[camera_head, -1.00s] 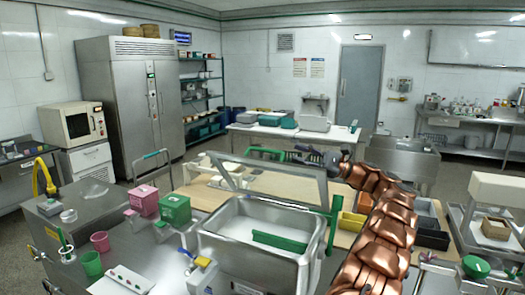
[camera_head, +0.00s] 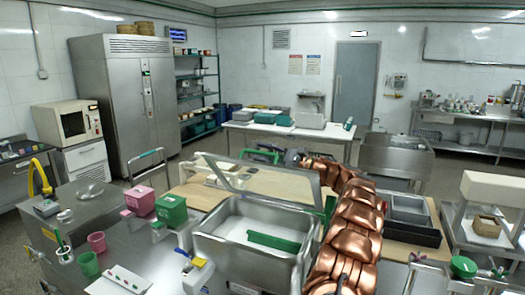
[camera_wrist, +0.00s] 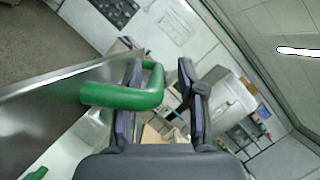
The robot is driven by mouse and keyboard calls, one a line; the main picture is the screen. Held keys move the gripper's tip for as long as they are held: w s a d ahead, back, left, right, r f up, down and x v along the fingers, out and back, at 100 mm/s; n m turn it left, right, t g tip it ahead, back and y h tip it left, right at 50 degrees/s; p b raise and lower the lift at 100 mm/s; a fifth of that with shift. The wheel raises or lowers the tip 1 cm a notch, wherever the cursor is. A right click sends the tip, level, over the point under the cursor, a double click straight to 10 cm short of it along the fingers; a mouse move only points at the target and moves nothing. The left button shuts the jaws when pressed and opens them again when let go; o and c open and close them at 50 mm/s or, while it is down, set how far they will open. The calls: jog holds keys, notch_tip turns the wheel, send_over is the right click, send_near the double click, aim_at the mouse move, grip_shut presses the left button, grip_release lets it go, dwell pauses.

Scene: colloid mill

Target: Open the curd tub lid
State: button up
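The curd tub (camera_head: 206,247) is a steel basin in the middle foreground of the head view, with a green piece lying inside. Its metal-framed lid (camera_head: 222,165) stands raised and tilted above the back rim, so the basin is uncovered. A green handle (camera_head: 262,154) shows just behind the lid's top edge. My gripper (camera_head: 294,158) is beside this handle, small and partly hidden by my copper arm. In the wrist view, my gripper (camera_wrist: 160,72) has its fingers apart. The green bar (camera_wrist: 125,96) bends around the left finger and reaches between the fingers; contact is unclear.
Pink (camera_head: 140,200) and green (camera_head: 171,209) boxes stand left of the tub. A wooden table (camera_head: 285,187) is behind it, with grey bins (camera_head: 408,209) at right. A white table (camera_head: 290,134) stands farther back. Open floor lies beyond the work tables.

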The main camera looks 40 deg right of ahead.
jog(key=shift+w+a, duration=0.15)
jog(key=shift+a, duration=0.05)
grip_shut()
dwell(0.6)
